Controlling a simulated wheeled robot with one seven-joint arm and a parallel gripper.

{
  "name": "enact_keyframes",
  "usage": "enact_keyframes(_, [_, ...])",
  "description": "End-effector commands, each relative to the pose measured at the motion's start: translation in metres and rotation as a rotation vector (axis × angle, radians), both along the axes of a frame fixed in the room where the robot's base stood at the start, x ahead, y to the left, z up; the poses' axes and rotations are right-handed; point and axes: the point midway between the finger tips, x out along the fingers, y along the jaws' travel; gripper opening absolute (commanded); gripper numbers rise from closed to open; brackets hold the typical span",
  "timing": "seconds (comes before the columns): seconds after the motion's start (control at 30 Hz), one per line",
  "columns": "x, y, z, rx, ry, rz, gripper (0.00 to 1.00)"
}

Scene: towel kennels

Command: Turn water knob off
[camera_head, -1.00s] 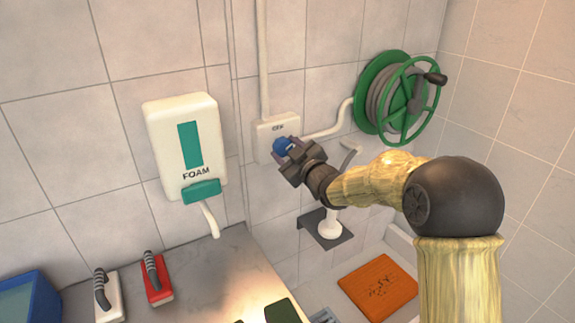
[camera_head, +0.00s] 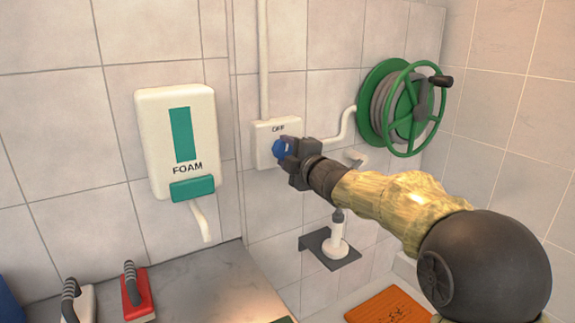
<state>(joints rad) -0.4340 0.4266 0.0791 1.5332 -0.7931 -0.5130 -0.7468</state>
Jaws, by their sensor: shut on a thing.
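The blue water knob (camera_head: 279,149) sits on a white wall box (camera_head: 261,137) marked OFF at its top. My gripper (camera_head: 287,148) reaches in from the right and is shut on the knob. The dark gripper body hides the right part of the knob and of the box. The knob's exact turn angle is hard to tell.
A foam dispenser (camera_head: 183,148) hangs to the left. A green hose reel (camera_head: 405,107) is to the right, joined by a white pipe. A grey shelf (camera_head: 329,252) holds a white item (camera_head: 338,236). Brushes lie on the counter (camera_head: 210,280) below.

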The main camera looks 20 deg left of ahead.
Motion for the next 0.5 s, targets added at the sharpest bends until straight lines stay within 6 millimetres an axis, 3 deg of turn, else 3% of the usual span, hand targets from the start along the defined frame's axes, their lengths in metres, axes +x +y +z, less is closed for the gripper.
enact_keyframes(0.5, [-0.0005,0.0010,-0.0023,-0.101,-0.114,0.002,0.25])
